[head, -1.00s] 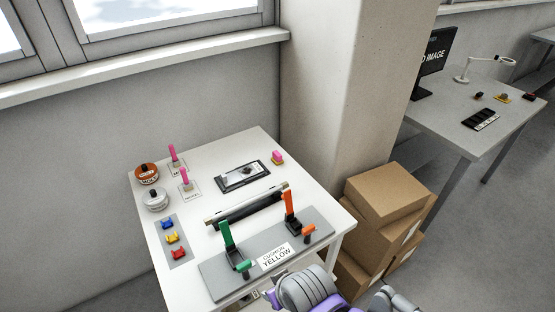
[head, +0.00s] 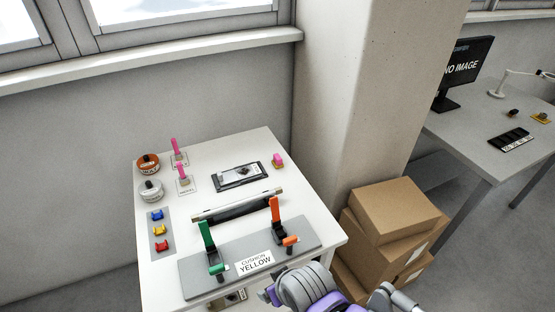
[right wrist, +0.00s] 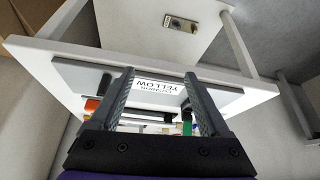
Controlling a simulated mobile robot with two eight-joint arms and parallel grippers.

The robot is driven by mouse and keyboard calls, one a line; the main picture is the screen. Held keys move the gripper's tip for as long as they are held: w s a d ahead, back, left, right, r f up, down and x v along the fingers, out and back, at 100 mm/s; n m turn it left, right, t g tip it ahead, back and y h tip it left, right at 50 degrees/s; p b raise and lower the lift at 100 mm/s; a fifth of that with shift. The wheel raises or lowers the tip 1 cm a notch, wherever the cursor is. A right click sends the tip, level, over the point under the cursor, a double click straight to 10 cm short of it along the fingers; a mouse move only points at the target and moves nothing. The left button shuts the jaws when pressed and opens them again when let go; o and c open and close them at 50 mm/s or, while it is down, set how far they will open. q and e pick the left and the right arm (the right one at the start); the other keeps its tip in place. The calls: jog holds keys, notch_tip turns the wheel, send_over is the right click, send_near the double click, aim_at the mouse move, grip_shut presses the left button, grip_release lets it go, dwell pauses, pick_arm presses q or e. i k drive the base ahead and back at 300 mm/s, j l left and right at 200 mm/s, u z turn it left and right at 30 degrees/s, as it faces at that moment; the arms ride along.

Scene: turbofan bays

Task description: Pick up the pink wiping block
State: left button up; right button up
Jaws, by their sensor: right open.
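The pink wiping block (head: 278,159) sits at the back right corner of the white table (head: 310,205), on a small tan base or pad. It is apart from the other things there. My right gripper (right wrist: 158,78) shows in the right wrist view, with its two dark fingers wide apart and nothing held between them. Beyond the fingers are the front of the table and the YELLOW label. The pink block cannot be made out in that view. My left gripper is not in view.
A grey board (head: 298,251) with green (head: 207,238) and orange (head: 276,209) clamps stands at the table's front. A black-framed plate (head: 237,176), two pink-handled tools (head: 183,172) and round tins (head: 148,163) stand behind. Cardboard boxes (head: 393,208) and a pillar (head: 365,95) are right.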

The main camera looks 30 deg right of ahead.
aim_at(276, 162)
jog(key=k+l+u, duration=0.15)
jog(key=l, duration=0.15)
jog(key=l+u, duration=0.15)
jog(key=l, duration=0.15)
jog(key=k+l+u, duration=0.2)
jog(key=l+u, duration=0.2)
jog(key=l, duration=0.25)
jog(key=i, duration=0.3)
